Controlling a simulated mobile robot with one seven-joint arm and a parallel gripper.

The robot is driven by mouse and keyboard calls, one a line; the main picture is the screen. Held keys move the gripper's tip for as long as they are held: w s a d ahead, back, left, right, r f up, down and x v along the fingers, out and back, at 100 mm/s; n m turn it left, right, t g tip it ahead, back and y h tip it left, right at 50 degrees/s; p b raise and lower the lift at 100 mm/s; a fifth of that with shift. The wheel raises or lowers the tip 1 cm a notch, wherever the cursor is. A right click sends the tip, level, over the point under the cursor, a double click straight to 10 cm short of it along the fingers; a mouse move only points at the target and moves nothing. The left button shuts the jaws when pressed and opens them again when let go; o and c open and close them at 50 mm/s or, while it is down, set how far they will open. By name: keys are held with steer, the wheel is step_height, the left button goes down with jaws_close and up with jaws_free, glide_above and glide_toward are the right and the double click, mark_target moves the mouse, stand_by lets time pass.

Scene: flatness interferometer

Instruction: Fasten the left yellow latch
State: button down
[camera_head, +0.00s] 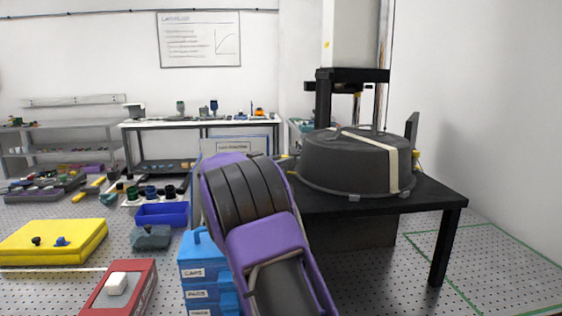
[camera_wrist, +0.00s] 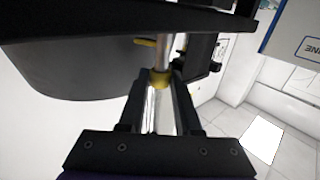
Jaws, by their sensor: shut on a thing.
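The dark grey round cover (camera_head: 345,165) with a pale strap sits on the black table (camera_head: 430,195) in the head view. In the wrist view the dark round side (camera_wrist: 75,75) fills the left. My gripper (camera_wrist: 160,84) is shut on the left yellow latch (camera_wrist: 160,77), whose yellow end shows between the fingertips below a pale metal rod. A second yellow piece (camera_wrist: 145,42) shows just above, against the dark side. A small yellow part (camera_head: 417,159) shows at the cover's right.
A black column stand (camera_head: 322,95) rises behind the cover. Blue labelled drawers (camera_head: 197,262) stand left of my arm. A red box (camera_head: 120,290) and a yellow case (camera_head: 55,242) lie farther left. Floor right of the table is clear.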

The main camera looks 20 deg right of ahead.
steer(key=shift+t, duration=0.3)
steer(key=n+t+y+b, duration=0.2)
steer(key=t, duration=0.1)
steer(key=n+t+y+b, duration=0.1)
steer(key=n+y, duration=0.1)
steer(key=shift+s+d+f+t, duration=0.15)
steer(key=shift+s+d+t, duration=0.05)
steer(key=shift+s+t, duration=0.1)
steer(key=shift+d+n+t+y+b, duration=0.1)
steer(key=shift+n+t+y+b, duration=0.65)
steer(key=shift+b, duration=0.25)
steer(key=shift+n+y, duration=0.25)
steer(key=shift+y, duration=0.1)
steer(key=c, duration=0.6)
jaws_free()
steer(key=v, duration=1.7)
steer(key=shift+s, duration=0.25)
